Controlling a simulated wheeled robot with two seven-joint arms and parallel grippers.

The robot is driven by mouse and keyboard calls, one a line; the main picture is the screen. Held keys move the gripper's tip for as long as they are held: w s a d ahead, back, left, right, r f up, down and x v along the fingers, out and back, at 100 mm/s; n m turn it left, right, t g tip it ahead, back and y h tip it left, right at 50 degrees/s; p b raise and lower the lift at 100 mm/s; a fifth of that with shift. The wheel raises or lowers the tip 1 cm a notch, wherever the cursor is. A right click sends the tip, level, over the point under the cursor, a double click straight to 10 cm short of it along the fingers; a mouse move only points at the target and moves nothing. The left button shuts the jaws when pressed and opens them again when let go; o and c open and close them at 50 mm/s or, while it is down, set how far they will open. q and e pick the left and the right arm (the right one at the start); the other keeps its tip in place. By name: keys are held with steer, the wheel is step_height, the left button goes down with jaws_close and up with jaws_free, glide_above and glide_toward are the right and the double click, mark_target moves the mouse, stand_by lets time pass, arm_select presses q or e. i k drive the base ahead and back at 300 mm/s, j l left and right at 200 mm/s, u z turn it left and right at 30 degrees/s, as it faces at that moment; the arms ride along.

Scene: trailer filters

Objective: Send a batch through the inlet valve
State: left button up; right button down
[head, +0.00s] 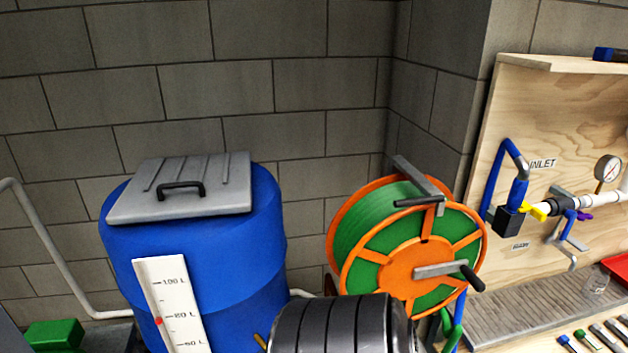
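A yellow handle-like piece (538,211) sits beside the block, on the line into a white pipe (596,202). I cannot tell whether this valve is open or closed. A blue tank (225,262) stands at left centre with a grey lid (180,188) on top. Its white level scale (172,300) has a red marker near 80 L. Neither of my grippers is in view.
An orange and green hose reel (408,250) stands between tank and board. A round gauge (607,168) and a purple handle (585,215) are on the board. A dark ribbed cylinder (335,325) fills the bottom centre. Small tools (590,340) lie at the bottom right.

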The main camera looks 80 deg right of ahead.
mark_target(568, 227)
steer(key=z, duration=4.05)
steer(key=i+l, duration=0.2)
steer(key=l, duration=0.2)
steer(key=i+l, duration=0.2)
steer(key=l, duration=0.15)
steer(key=i+l+u, duration=0.1)
steer(key=l, duration=0.3)
steer(key=i+l, duration=0.25)
steer(key=i+l+u, duration=0.1)
steer(key=l, duration=0.4)
steer(key=i+l, duration=0.25)
steer(key=l, duration=0.15)
steer(key=i+l, duration=0.15)
steer(key=l, duration=0.25)
steer(key=i+l+u, duration=0.1)
steer(key=l, duration=0.3)
steer(key=u, duration=1.4)
